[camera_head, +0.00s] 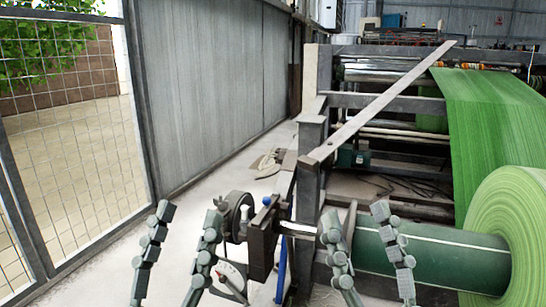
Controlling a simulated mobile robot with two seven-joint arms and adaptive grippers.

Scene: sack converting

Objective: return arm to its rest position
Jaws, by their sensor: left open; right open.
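My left gripper (184,226) is low in the head view, left of centre. Its two jointed grey fingers point up and stand apart, with nothing between them but pale floor behind. My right gripper (362,222) is low and right of centre. Its two fingers also stand apart and look empty. The dark green roller (430,258) shows behind and between them. I cannot tell how far the fingers are from the roller. The palms and most of both arms are below the picture edge.
A large green fabric roll (510,225) is at the right, with a green sheet (495,120) running up to the machine frame (310,135). A handwheel (238,215) stands between my grippers. A mesh gate (75,150) is at the left. Pale floor (225,185) is open beyond.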

